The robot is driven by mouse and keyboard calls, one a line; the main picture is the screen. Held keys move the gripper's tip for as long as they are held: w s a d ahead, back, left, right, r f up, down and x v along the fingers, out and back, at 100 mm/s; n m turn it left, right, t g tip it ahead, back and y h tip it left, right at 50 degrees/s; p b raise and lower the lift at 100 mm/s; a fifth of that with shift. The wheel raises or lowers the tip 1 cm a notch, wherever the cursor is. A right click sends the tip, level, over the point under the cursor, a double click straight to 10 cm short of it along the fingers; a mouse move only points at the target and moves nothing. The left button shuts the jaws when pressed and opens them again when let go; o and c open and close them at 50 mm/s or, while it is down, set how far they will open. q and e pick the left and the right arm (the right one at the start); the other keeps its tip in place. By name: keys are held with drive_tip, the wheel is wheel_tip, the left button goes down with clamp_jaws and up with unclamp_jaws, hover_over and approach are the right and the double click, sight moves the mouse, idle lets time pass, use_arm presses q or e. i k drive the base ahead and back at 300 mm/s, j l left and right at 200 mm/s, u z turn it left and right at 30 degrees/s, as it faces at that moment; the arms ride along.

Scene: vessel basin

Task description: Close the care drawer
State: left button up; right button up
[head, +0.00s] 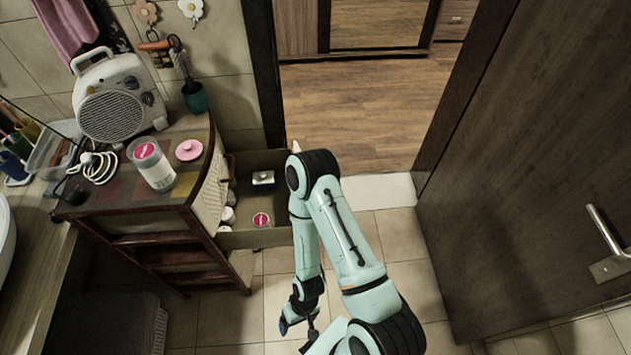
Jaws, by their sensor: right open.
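The care drawer (252,239) stands pulled out from the right side of the small wooden cabinet (165,222). Inside it are a small white-and-dark box (263,178), a pink-topped jar (261,220) and several white containers near the cabinet. My right arm passes in front of the drawer's outer end and hides much of its front. My right gripper (298,326) is open, low over the tiled floor, below the drawer in the picture and apart from it. No handle can be made out. My left gripper is not in view.
On the cabinet top are a fan heater (117,101), a clear jar (151,165), a pink lid (189,150) and a white cable (98,166). A dark wooden door (530,170) stands at the right. The tiled floor (402,236) between is clear.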

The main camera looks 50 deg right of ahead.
sight(243, 235)
drive_tip(key=k+l+z, duration=0.15)
drive_tip(key=l+z, duration=0.75)
drive_tip(key=i+l, duration=0.2)
drive_tip(key=i+l+u, duration=0.1)
drive_tip(key=l, duration=0.3)
drive_tip(key=i+j, duration=0.05)
